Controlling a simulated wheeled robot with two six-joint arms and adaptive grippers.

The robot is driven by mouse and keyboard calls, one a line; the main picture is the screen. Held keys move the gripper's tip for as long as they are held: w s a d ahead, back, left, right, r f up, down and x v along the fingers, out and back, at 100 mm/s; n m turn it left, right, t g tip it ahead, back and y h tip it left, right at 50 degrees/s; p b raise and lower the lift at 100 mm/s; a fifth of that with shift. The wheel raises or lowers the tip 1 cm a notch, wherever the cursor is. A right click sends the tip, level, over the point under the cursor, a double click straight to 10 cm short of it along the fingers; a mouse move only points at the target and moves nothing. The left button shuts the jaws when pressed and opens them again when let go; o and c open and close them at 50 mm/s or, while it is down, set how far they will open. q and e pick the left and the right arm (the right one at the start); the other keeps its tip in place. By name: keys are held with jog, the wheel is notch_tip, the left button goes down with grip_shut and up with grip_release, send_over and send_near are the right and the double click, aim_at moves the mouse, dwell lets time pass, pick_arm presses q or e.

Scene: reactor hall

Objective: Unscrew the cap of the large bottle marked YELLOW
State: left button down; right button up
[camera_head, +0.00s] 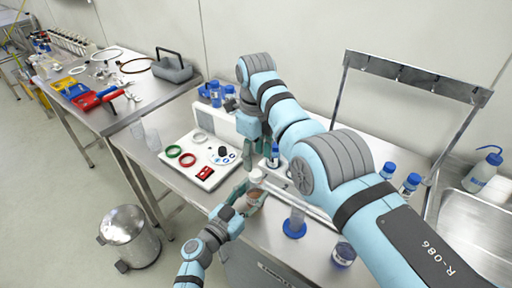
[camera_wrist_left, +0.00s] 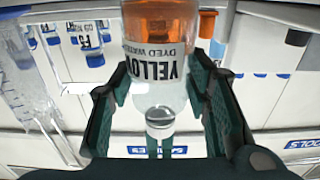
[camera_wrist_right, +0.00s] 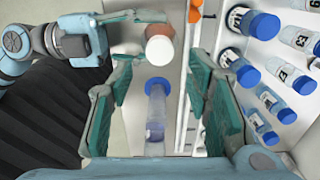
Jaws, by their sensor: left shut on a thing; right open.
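The large bottle marked YELLOW (camera_wrist_left: 158,55) holds orange liquid and has a white cap (camera_wrist_left: 160,128). My left gripper (camera_head: 250,196) is shut on the bottle's body above the bench. The cap shows on top in the head view (camera_head: 256,176) and in the right wrist view (camera_wrist_right: 160,49). My right gripper (camera_wrist_right: 158,66) is open and empty; in the right wrist view the cap shows beyond its fingertips, apart from the fingers. In the head view the right arm partly covers its own gripper, above and behind the bottle.
A white board (camera_head: 187,142) with rings and small parts lies left of the grippers. A clear cylinder with a blue base (camera_head: 294,222) and a blue-capped jar (camera_head: 343,254) stand at right. Several blue-capped bottles (camera_wrist_right: 250,75) are near my right gripper. A sink (camera_head: 470,215) lies far right.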

aim_at(256, 173)
pick_arm(q)
jog(key=shift+s+f, duration=0.15)
jog(key=shift+f, duration=0.2)
pick_arm(e)
notch_tip(256, 173, down, 6)
jog(key=shift+r, duration=0.15)
jog(key=shift+c, duration=0.4)
